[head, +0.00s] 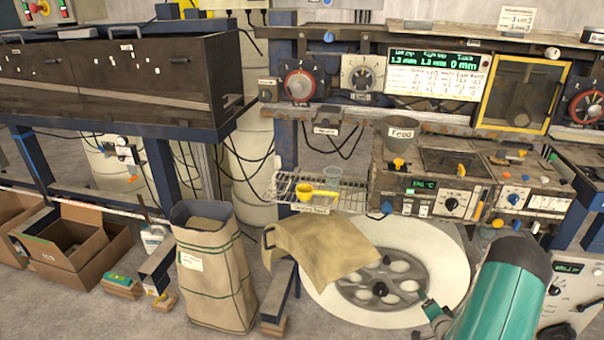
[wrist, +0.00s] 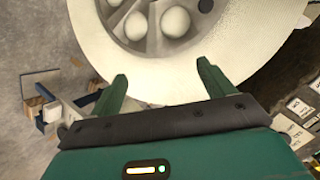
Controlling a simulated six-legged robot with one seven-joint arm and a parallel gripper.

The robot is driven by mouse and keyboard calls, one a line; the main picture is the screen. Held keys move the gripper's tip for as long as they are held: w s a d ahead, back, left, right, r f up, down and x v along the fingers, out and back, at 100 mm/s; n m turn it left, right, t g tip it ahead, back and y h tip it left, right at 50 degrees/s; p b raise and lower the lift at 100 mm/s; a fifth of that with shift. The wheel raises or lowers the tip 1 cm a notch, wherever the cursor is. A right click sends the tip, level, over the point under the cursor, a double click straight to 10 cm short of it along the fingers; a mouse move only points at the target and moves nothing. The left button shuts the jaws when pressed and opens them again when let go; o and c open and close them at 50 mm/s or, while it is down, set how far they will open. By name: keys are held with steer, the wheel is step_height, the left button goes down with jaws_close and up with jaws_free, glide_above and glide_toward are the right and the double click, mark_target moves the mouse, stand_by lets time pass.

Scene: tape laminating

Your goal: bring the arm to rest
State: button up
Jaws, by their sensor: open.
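My gripper (wrist: 162,85) is open in the wrist view, its two green fingers apart with nothing between them. It hangs over the rim of a large round white dish (wrist: 172,82). In the head view my green arm shows at the lower right, and my gripper (head: 428,305) is partly seen in front of the dish's right side. The dish (head: 325,297) stands low by the floor, with a dark centre holding several pale round parts (head: 398,266).
A tan cloth-like sheet (head: 318,250) lies over the dish's upper left. A full paper sack (head: 212,270) stands to the left. Behind are a wire rack (head: 345,190) with a yellow scoop (head: 305,192), a control bench (head: 440,190) and a framed yellow door (head: 517,92). Cardboard boxes (head: 85,245) sit far left.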

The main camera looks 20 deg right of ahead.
steer(key=w+a+r+n+g, duration=0.1)
steer(key=w+a+r, duration=0.15)
steer(key=r, duration=0.25)
steer(key=w+a+r+n, duration=0.1)
steer(key=w+r+n, duration=0.15)
steer(key=r, duration=0.35)
steer(key=w+a+r+n+g, duration=0.1)
steer(key=a+r+n, duration=0.1)
steer(key=a+r, duration=0.65)
steer(key=w+a+r+n+g, duration=0.1)
steer(key=a+r+n, duration=0.1)
steer(key=a+r, duration=0.65)
steer(key=s+a+r+n+g+y, duration=0.1)
steer(key=s+a+r+n+y, duration=0.15)
steer(key=s+a+r, duration=0.75)
steer(key=s+a+r+n+g+y, duration=0.1)
steer(key=s+a+r+n, duration=0.1)
steer(key=s+a, duration=0.4)
steer(key=s+a+r+n+g+y, duration=0.1)
steer(key=s+a+r+n, duration=0.1)
steer(key=s+a, duration=0.4)
steer(key=shift+s+a+r+n, duration=0.4)
steer(key=shift+a+n, duration=0.1)
steer(key=shift+a, duration=0.25)
